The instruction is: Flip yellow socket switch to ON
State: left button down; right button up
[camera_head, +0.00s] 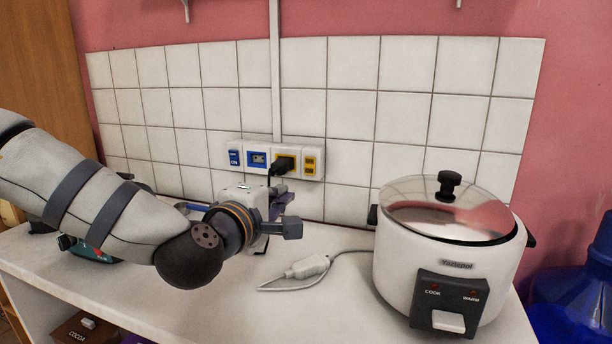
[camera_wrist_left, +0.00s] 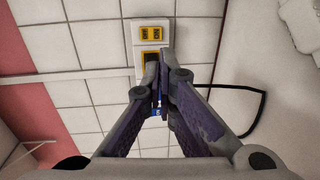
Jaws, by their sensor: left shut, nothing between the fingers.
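The yellow switch (camera_head: 310,161) is at the right end of a white socket panel (camera_head: 304,176) on the tiled wall. The yellow socket (camera_head: 293,159) beside it has a black plug (camera_head: 282,166) in it. A blue socket (camera_head: 257,159) and a blue switch (camera_head: 234,157) are to the left. In the left wrist view, the yellow switch (camera_wrist_left: 150,33) shows beyond the fingertips. My left gripper (camera_head: 280,192) is shut and empty, just below the panel in the head view. In the wrist view its fingers (camera_wrist_left: 161,92) partly cover the panel. The switch's position is too small to tell.
A white rice cooker (camera_head: 400,262) with a glass lid stands on the counter at the right. A white cord with a connector (camera_head: 308,266) lies on the counter left of it. A blue bottle (camera_head: 575,300) is at the far right. A teal object (camera_head: 82,250) is partly behind my left arm.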

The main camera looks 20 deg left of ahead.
aim_at(309, 174)
pick_arm(q)
jog(key=w, duration=0.4)
jog(key=w+f+b, duration=0.1)
jog(key=w, duration=0.3)
jog(key=w+f+b, duration=0.1)
jog(key=w, duration=0.4)
jog(key=shift+d, duration=0.25)
jog(key=shift+w+r, duration=0.1)
jog(key=shift+w, duration=0.5)
pick_arm(e)
jog(key=shift+s+f+g, duration=0.5)
jog(key=shift+s+f, duration=0.6)
jog(key=shift+f, duration=0.15)
